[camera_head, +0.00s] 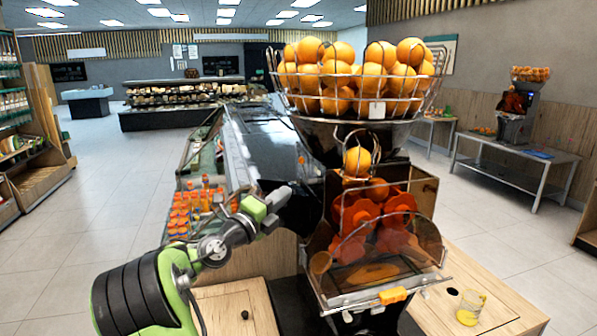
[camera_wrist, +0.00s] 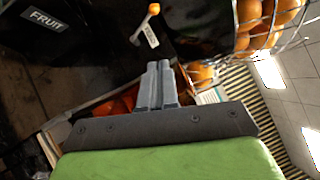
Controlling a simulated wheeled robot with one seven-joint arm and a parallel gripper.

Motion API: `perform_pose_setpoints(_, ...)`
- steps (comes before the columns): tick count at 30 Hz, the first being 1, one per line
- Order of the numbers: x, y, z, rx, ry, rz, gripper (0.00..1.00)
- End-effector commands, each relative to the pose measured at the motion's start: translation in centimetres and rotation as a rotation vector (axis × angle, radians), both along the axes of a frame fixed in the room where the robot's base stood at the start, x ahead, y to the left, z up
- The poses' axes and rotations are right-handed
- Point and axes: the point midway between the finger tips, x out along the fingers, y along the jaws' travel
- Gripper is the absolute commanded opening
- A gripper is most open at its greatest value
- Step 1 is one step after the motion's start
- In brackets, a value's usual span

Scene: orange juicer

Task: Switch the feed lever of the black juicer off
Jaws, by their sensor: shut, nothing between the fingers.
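The black juicer (camera_head: 312,145) stands in front of me, with a wire basket of oranges (camera_head: 350,85) on top and orange-red squeezing parts behind a clear cover. In the wrist view, a small lever with an orange ball knob (camera_wrist: 154,9) sticks out from the juicer's dark side, beside a white tag. A small orange spot on the juicer's left side in the head view may be the same knob. My gripper (camera_head: 286,192) is at the juicer's left side, below that spot. In the wrist view its fingers (camera_wrist: 158,66) are together and empty, apart from the knob.
A wooden counter (camera_head: 240,305) lies below, with a glass of juice (camera_head: 470,307) at right. Bottles with orange caps (camera_head: 195,205) stand left, behind my arm. Another juicer (camera_head: 517,112) stands on a far right table. The left floor is clear.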

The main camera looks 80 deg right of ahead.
Motion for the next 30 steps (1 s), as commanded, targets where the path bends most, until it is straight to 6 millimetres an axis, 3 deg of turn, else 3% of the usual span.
perform_pose_setpoints(11,-3.3,-7.5,2.3,0.004,0.004,-0.001,0.0)
perform_pose_setpoints(15,-2.0,-9.6,3.1,0.003,0.002,0.003,0.0)
perform_pose_setpoints(21,-1.5,-10.8,3.1,0.005,0.002,0.003,0.0)
perform_pose_setpoints(30,-1.5,-10.8,2.9,0.006,0.0,0.003,0.0)
